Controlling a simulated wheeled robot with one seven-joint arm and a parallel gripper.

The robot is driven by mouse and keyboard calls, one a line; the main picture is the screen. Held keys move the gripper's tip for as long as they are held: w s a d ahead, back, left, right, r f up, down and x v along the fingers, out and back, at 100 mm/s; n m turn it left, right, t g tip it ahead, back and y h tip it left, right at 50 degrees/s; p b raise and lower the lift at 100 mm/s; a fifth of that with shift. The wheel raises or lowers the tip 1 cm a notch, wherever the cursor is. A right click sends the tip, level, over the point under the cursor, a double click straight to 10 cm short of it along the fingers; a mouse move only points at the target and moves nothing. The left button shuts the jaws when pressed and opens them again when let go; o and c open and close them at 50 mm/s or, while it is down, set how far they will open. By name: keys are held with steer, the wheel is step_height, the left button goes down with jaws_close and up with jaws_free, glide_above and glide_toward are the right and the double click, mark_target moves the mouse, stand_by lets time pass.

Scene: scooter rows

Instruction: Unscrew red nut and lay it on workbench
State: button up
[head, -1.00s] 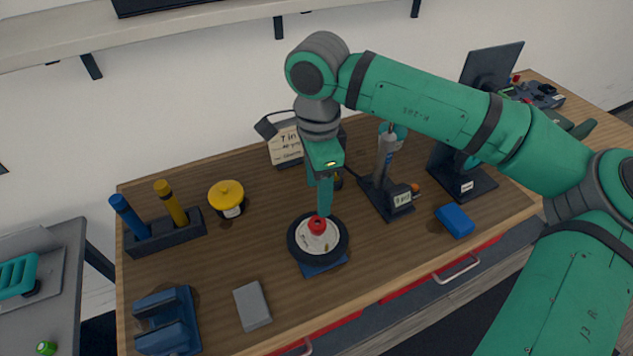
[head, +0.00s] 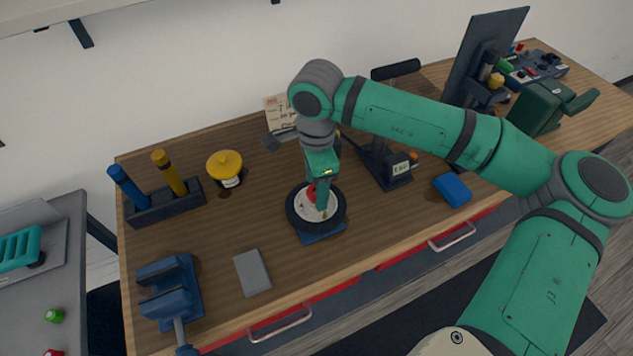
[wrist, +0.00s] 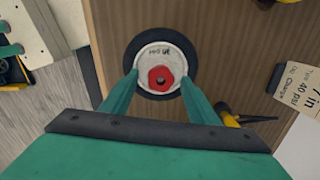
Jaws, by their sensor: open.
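The red nut (wrist: 161,78) sits at the centre of a wheel with a black tyre and white hub (wrist: 147,58). In the head view the wheel (head: 293,212) lies flat on a blue stand (head: 322,237) on the workbench (head: 235,215), and the nut (head: 311,191) shows partly behind a finger. My gripper (wrist: 158,80) is open above the wheel. Its two green fingers stand apart, one to each side of the nut in the wrist view, with gaps between. I cannot tell the exact height of the fingertips over the nut.
A yellow-lidded pot (head: 225,166), a tool holder (head: 165,203), a blue vise (head: 170,287), a grey block (head: 251,272) and a blue box (head: 452,189) stand around the wheel. Bare wood lies left of the wheel.

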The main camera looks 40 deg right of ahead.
steer(key=c, duration=1.1)
steer(key=n, duration=0.5)
steer(key=shift+w+n, duration=0.1)
steer(key=shift+n, duration=0.3)
steer(key=n, duration=0.5)
steer(key=shift+a, duration=0.1)
steer(key=n, duration=0.5)
steer(key=shift+n, duration=0.4)
steer(key=n, duration=0.5)
steer(key=o, duration=1.1)
